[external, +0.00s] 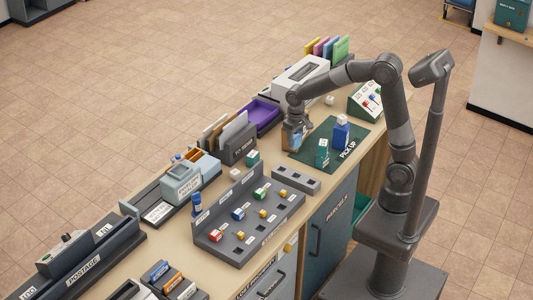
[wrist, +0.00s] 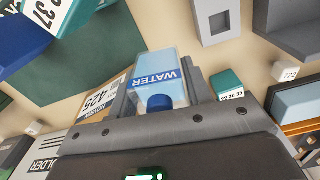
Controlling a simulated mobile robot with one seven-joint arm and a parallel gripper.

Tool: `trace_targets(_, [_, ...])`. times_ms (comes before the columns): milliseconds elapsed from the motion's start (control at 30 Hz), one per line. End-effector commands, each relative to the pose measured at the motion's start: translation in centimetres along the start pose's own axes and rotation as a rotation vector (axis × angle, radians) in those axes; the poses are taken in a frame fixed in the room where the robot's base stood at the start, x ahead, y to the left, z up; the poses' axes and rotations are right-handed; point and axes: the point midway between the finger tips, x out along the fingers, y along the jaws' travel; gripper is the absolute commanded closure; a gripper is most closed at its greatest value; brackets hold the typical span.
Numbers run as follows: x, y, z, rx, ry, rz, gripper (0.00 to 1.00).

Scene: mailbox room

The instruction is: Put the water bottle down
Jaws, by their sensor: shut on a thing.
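The water bottle (wrist: 158,78), clear and pale blue with a blue cap and a WATER label, is between the two fingers of my gripper (wrist: 160,92) in the wrist view. My gripper is shut on it. In the external view my gripper (external: 296,137) is low over the counter, by the left edge of the dark green PICK UP mat (external: 306,156). The bottle is mostly hidden there by the gripper. I cannot tell whether its base touches the counter.
A brown labelled parcel (wrist: 98,103) is close beside the gripper. A blue box (external: 341,133) and a teal box (external: 322,154) stand on the mat. A purple tray (external: 262,114) and an upright file holder (external: 238,146) are to the left. A grey sorting rack (external: 245,220) is nearer the front.

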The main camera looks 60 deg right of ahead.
Motion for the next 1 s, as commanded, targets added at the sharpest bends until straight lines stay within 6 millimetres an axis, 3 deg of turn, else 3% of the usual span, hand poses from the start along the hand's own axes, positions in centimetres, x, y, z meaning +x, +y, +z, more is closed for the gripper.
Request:
trace_targets(167, [-0.7, 0.0, -0.6, 0.0, 0.002, 0.0, 0.8])
trace_targets(267, [-1.1, -0.1, -2.2, -0.004, 0.001, 0.0, 0.8])
trace_targets(500, [-2.8, 0.2, -8.9, -0.032, 0.002, 0.001, 0.8])
trace_targets(667, [-3.7, 0.5, -12.4, -0.061, 0.002, 0.001, 0.8])
trace_targets(1000, [-0.2, 7.8, -19.7, -0.094, -0.002, -0.001, 0.8])
